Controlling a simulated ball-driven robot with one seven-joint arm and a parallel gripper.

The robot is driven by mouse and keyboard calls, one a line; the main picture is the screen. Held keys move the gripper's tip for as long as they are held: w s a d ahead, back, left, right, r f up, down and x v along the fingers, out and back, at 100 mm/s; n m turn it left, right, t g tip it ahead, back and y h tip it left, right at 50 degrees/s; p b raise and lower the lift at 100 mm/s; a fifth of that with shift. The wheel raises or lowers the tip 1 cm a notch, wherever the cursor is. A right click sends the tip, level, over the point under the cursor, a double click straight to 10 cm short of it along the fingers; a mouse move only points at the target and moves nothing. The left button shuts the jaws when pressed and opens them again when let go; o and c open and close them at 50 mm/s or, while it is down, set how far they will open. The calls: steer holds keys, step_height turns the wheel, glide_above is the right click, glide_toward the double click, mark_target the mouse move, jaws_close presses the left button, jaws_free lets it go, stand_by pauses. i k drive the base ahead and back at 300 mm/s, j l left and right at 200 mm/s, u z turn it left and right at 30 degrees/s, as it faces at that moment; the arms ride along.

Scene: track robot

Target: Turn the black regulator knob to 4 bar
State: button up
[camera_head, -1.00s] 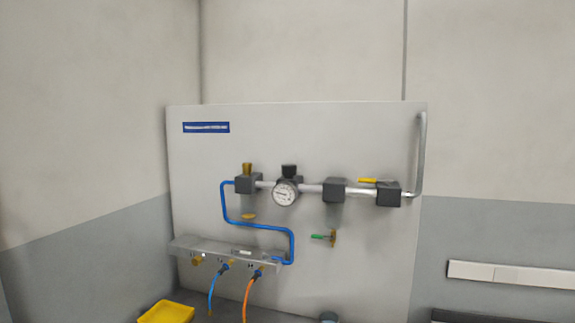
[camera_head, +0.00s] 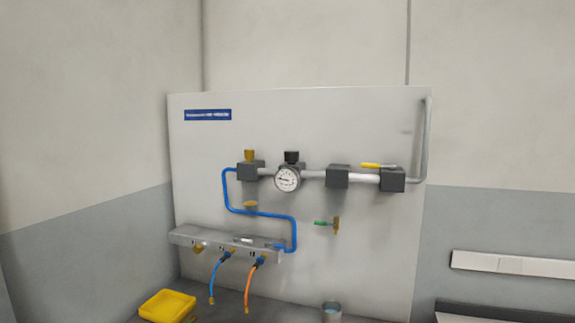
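The black regulator knob (camera_head: 291,156) stands on top of the dark regulator block on the pale wall panel (camera_head: 370,120). The round white pressure gauge (camera_head: 288,179) sits on the front of that block, just below the knob. Its needle is too small to read with certainty. My gripper is not in view, and nothing touches the knob.
A yellow-handled valve (camera_head: 376,166) is at the pipe's right end. Below are a green-handled valve (camera_head: 324,223), a blue tube (camera_head: 262,213), and a manifold (camera_head: 225,243) with blue and orange hoses. A yellow tray (camera_head: 167,306) and a small cup (camera_head: 332,312) stand below.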

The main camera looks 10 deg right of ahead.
mark_target(291, 157)
steer(key=i+l+u, duration=0.25)
steer(key=l+u, duration=0.45)
steer(key=l, duration=0.2)
steer(key=i, duration=0.05)
